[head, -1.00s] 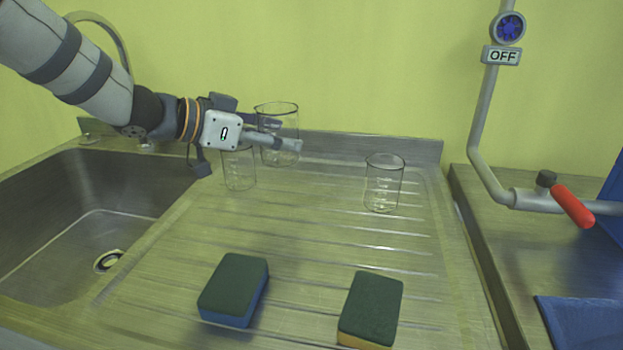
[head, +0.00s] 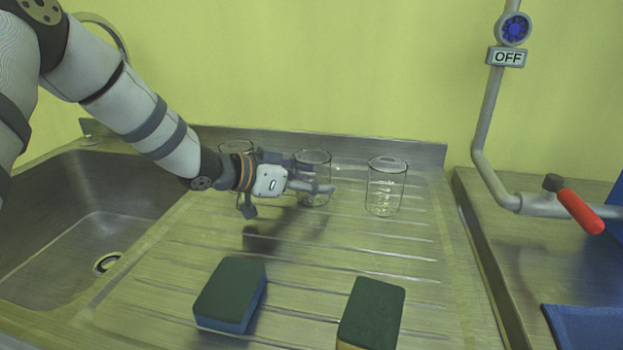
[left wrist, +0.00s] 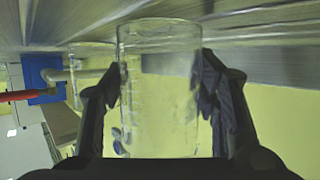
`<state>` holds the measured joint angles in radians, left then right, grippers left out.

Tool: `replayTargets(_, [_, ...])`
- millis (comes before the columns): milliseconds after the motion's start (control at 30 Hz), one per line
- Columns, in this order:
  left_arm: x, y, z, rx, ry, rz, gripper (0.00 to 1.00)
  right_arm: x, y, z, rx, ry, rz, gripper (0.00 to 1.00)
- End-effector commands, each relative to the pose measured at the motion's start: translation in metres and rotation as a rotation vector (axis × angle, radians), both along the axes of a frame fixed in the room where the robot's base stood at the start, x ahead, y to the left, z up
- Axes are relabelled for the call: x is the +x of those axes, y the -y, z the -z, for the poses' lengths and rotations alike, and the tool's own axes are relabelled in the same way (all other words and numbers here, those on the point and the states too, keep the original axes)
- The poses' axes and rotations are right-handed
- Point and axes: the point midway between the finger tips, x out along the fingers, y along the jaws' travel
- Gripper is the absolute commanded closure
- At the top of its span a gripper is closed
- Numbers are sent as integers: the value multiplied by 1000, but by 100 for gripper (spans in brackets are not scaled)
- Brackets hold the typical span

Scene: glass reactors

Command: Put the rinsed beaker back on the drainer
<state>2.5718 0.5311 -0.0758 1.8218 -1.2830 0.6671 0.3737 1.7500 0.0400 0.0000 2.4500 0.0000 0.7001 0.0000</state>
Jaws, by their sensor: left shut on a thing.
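My left gripper (head: 318,180) is shut on a clear glass beaker (head: 314,162) over the ribbed steel drainer (head: 330,262). In the left wrist view the held beaker (left wrist: 158,95) sits between both fingers. In the head view it looks upright and low, near the drainer's surface; I cannot tell whether its base touches. A second beaker (head: 385,190) stands upright on the drainer to its right, apart from it. A third beaker (head: 236,149) stands on the left, partly hidden behind my gripper and wrist. My right gripper is not in view.
A blue-and-green sponge (head: 231,294) and a yellow-and-green sponge (head: 371,316) lie at the front of the drainer. The sink (head: 75,215) is on the left. A pipe with a red-handled valve (head: 580,212) is on the right. The drainer's middle is clear.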

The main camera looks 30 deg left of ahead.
Motion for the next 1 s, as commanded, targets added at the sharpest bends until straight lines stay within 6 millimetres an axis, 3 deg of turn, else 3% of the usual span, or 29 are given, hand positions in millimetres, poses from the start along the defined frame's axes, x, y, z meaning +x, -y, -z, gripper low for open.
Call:
replayTargets(33, [0, 0, 1, 1, -1, 0, 41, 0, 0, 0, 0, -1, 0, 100])
replayTargets(100, [0, 0, 1, 1, -1, 0, 25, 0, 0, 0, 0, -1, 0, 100])
replayTargets(467, [0, 0, -3, -1, 1, 0, 25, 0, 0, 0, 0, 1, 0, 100])
replayTargets(667, [-29, -17, -24, -2, 12, -3, 25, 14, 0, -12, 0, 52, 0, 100])
replayTargets(1000, [-85, -51, -44, 2, 0, -1, 25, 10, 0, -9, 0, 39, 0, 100])
